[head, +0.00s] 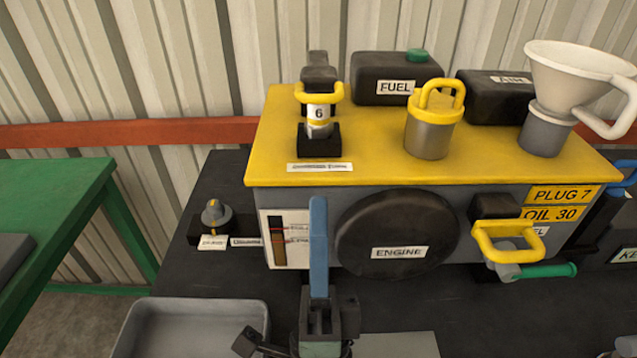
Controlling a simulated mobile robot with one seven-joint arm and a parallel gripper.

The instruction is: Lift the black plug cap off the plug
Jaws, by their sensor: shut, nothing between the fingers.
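My gripper cannot be made out in the head view.
A blue lever (319,245) rises in front of the engine (400,232). A yellow-handled canister (431,130), a FUEL tank (391,80) and a funnel (580,80) stand right of the cap. A grey tray (262,308) lies front left; a green table (70,180) stands left.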

